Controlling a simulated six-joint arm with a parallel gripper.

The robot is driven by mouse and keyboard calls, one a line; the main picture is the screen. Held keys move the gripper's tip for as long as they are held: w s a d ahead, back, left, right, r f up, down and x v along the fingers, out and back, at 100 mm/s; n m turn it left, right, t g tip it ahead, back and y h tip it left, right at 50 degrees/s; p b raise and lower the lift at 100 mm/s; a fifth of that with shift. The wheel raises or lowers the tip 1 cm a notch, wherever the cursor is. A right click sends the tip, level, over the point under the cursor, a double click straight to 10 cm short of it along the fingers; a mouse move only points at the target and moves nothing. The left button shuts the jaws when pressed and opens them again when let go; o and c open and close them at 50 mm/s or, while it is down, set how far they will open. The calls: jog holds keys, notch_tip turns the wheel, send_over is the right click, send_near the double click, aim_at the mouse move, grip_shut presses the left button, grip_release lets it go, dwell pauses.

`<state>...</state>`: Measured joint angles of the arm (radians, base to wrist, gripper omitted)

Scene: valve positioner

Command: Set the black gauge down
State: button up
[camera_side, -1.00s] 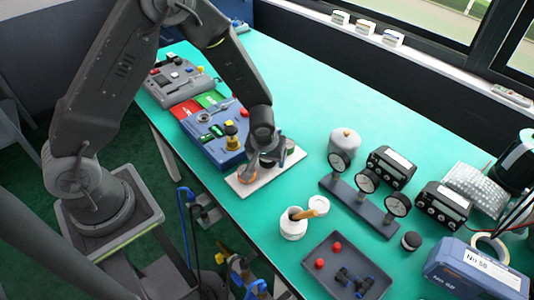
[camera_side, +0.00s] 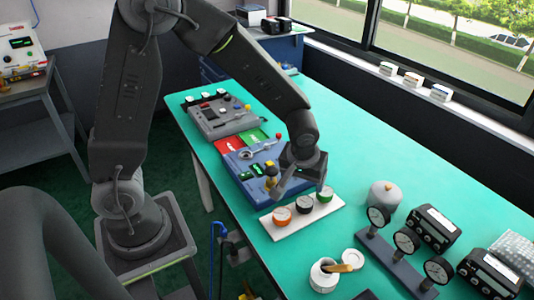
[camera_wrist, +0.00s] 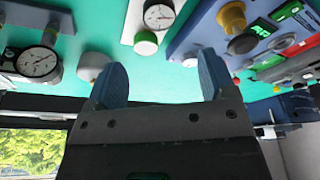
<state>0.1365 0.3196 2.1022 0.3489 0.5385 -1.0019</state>
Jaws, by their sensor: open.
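The black gauge (camera_side: 304,204) sits on the white plate (camera_side: 269,227), between the orange gauge (camera_side: 281,215) and the green gauge (camera_side: 325,194). My gripper (camera_side: 300,184) is above the plate, open and apart from the black gauge. In the wrist view, my gripper's blue fingers (camera_wrist: 160,75) are spread with nothing between them. Beyond them, a dark-rimmed white dial (camera_wrist: 158,15) and the green gauge (camera_wrist: 145,43) show on the white plate (camera_wrist: 130,28).
A blue case (camera_side: 246,170) with a yellow-topped knob adjoins the plate. A rack of dial gauges (camera_side: 395,262), a grey lidded pot (camera_side: 381,194) and an open white jar (camera_side: 324,275) stand to the right.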

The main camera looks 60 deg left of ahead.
jog(key=s+a+r+m+t+h, duration=0.1)
jog(key=s+r+m+t, duration=0.2)
jog(key=s+r, duration=1.4)
jog(key=m, duration=0.3)
jog(key=shift+s+a+r+m+h, duration=0.15)
jog(key=shift+a+r+m+h, duration=0.15)
jog(key=shift+a+h, duration=0.1)
